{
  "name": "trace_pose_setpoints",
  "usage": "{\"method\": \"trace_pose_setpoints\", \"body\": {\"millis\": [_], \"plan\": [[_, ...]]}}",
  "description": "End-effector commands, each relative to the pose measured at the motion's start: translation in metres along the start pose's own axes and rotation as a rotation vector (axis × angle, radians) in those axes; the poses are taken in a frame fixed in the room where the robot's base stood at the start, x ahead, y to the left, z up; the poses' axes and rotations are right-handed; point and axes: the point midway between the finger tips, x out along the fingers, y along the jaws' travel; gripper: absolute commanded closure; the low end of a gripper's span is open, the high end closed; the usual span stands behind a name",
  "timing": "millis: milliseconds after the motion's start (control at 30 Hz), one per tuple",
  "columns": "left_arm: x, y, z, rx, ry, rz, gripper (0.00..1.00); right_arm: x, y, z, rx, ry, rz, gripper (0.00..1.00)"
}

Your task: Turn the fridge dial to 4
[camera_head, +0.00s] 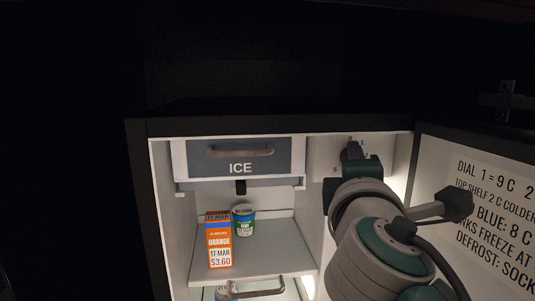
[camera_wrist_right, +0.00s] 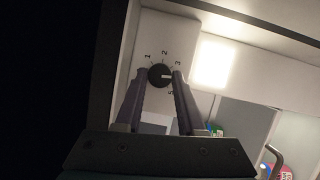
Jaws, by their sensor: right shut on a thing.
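The fridge dial (camera_wrist_right: 160,75) is a round black knob on a pale panel, seen in the right wrist view. The printed numbers 1, 2, 3 and 5 show around it; the place between 3 and 5 is covered by a finger. A white mark on the knob points right, toward that covered place. My right gripper (camera_wrist_right: 161,73) has one finger on each side of the knob and is shut on it. In the head view my right gripper (camera_head: 352,153) reaches the panel at the upper right of the fridge and hides the dial. My left gripper is not in view.
The fridge (camera_head: 139,180) is open. An ICE drawer (camera_head: 200,160) is at its top left. An orange carton (camera_head: 219,245) and a green-white tub (camera_head: 243,222) stand on the shelf (camera_head: 285,262). The door with printed notes (camera_head: 490,200) stands to the right, near my arm.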

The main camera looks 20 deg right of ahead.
Motion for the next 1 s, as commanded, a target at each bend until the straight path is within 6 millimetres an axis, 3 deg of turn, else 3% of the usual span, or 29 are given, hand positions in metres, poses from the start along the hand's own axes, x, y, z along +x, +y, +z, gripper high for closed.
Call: {"method": "trace_pose_setpoints", "body": {"millis": [300, 800, 833, 1000], "plan": [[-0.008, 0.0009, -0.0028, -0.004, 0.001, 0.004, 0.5, 0.0001, 0.0023, 0.0002, 0.104, 0.0, -0.041, 1.0], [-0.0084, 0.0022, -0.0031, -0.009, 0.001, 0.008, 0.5, 0.0001, 0.0016, 0.0002, 0.119, 0.0, -0.048, 1.0], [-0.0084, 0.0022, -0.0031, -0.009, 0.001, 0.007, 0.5, 0.0001, 0.0016, 0.0002, 0.119, 0.0, -0.048, 0.58], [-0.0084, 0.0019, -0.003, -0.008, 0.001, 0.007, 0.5, 0.0001, 0.0015, 0.0002, 0.118, 0.0, -0.048, 0.39]]}}
